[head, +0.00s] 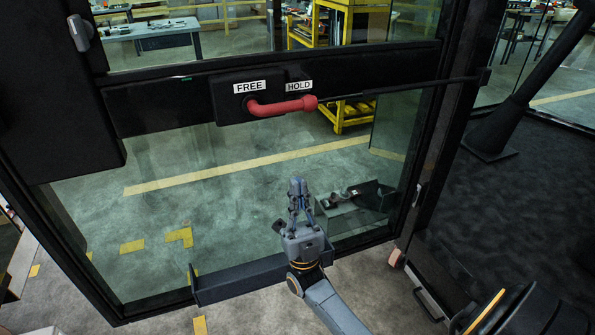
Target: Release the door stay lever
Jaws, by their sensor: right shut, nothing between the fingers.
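The door stay lever (284,106) is a red bent handle on a black housing (222,101) across the glass door. Its pivot end is under the FREE label (249,87), and its grip end lies to the right, below the HOLD label (299,86). A thin black rod (420,86) runs right from the housing to the door post. My right gripper (297,182) is shut and empty, below the lever and apart from it, in front of the lower glass. My left gripper is not in view.
The black-framed glass door (120,205) fills the middle. A dark tray-like ledge (240,279) runs along its bottom. A grey latch (80,33) is at upper left. A yellow trolley (331,20) stands beyond the glass. Space between my right gripper and the lever looks clear.

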